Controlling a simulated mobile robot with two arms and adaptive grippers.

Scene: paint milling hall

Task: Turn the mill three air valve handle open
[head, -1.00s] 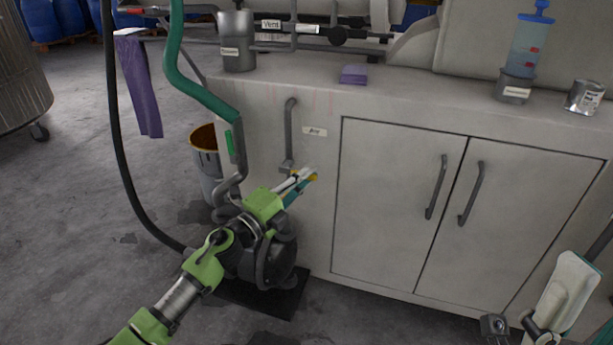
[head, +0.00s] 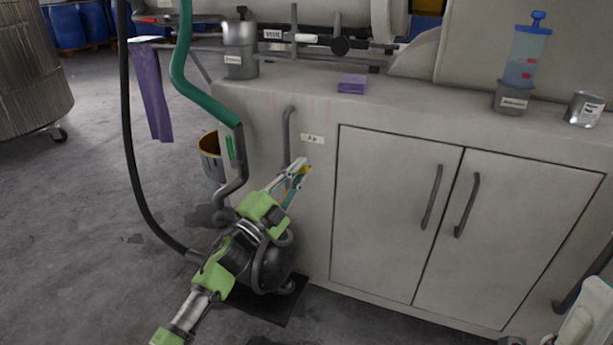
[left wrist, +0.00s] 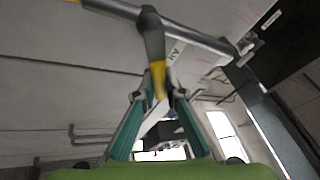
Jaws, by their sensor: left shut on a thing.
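The air valve sits on a grey pipe (head: 287,130) on the cabinet's front, left of a small label (head: 312,139) that seems to read "Air". Its handle (left wrist: 158,80) has a dark grey upper part and a yellow grip; in the head view only a little yellow (head: 306,170) shows at my fingertips. My left gripper (head: 298,172) is shut on the yellow grip, with a finger on each side of it in the left wrist view (left wrist: 160,100). The grip's far end is partly hidden between the fingers. My right gripper is not in view.
A green hose (head: 196,95) and a black cable (head: 130,150) hang left of my left arm. A bucket (head: 209,160) stands beside the cabinet. Cabinet doors (head: 395,200) with upright handles are to the right. A purple block (head: 352,83) and a syringe-like cylinder (head: 525,60) stand on top.

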